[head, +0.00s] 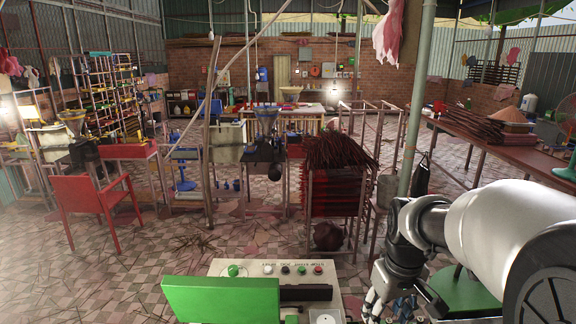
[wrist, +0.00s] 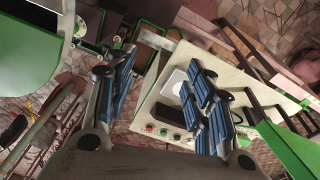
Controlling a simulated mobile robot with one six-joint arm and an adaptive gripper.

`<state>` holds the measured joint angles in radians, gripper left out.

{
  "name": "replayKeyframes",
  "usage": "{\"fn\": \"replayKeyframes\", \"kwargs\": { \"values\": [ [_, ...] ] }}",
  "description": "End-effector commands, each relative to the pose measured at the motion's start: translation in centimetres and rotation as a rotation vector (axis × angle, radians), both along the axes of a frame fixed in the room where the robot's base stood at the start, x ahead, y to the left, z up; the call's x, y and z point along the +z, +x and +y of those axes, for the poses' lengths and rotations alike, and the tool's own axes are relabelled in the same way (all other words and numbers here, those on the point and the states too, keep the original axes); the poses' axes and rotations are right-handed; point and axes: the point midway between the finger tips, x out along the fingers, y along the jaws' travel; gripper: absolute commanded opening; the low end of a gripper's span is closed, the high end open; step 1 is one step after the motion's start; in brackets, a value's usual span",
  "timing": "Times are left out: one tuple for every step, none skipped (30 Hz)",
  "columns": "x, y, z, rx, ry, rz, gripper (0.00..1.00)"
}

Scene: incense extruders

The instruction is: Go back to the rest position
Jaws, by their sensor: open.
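My gripper (head: 390,300) hangs at the lower right of the head view, beside the right end of a control panel (head: 250,268) with several knobs and buttons. In the wrist view my gripper (wrist: 165,95) shows two blue-padded fingers spread wide apart, with nothing between them. The same pale panel (wrist: 160,118) lies beyond the fingers in the wrist view. The fingertips in the head view are partly cut off by the bottom edge.
A green box-like cover (head: 220,300) stands in front of the panel. A green pole (head: 418,100) rises behind my arm. A rack of dark incense sticks (head: 338,152) stands ahead. A red chair (head: 90,205) is at left. Tiled floor (head: 110,270) at lower left is mostly clear.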

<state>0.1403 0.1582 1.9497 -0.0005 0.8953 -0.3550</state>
Motion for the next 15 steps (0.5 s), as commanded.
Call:
{"fn": "replayKeyframes", "kwargs": {
  "values": [
    [0.5,-1.7,0.7,-0.013,0.000,-0.028,0.48],
    [0.9,-2.7,1.1,-0.022,0.001,-0.042,0.48],
    [1.4,-4.1,1.7,-0.037,0.003,-0.062,0.48],
    [1.6,-5.2,2.1,-0.047,0.005,-0.074,0.48],
    [1.8,-6.4,2.4,-0.058,0.008,-0.088,0.48],
    [1.9,-7.9,2.9,-0.073,0.012,-0.107,0.48],
    [1.9,-9.0,3.3,-0.082,0.015,-0.120,0.48],
    [1.9,-10.1,3.6,-0.093,0.018,-0.134,0.48],
    [1.7,-11.6,4.0,-0.108,0.023,-0.152,0.48],
    [1.6,-12.7,4.2,-0.118,0.028,-0.165,0.48],
    [1.3,-13.8,4.5,-0.127,0.032,-0.179,0.48],
    [0.9,-15.1,4.8,-0.140,0.038,-0.194,0.48],
    [0.6,-16.1,5.0,-0.148,0.043,-0.207,0.48],
    [0.3,-16.9,5.1,-0.159,0.048,-0.218,0.48],
    [-0.1,-17.9,5.3,-0.168,0.053,-0.231,0.48]
  ]
}}
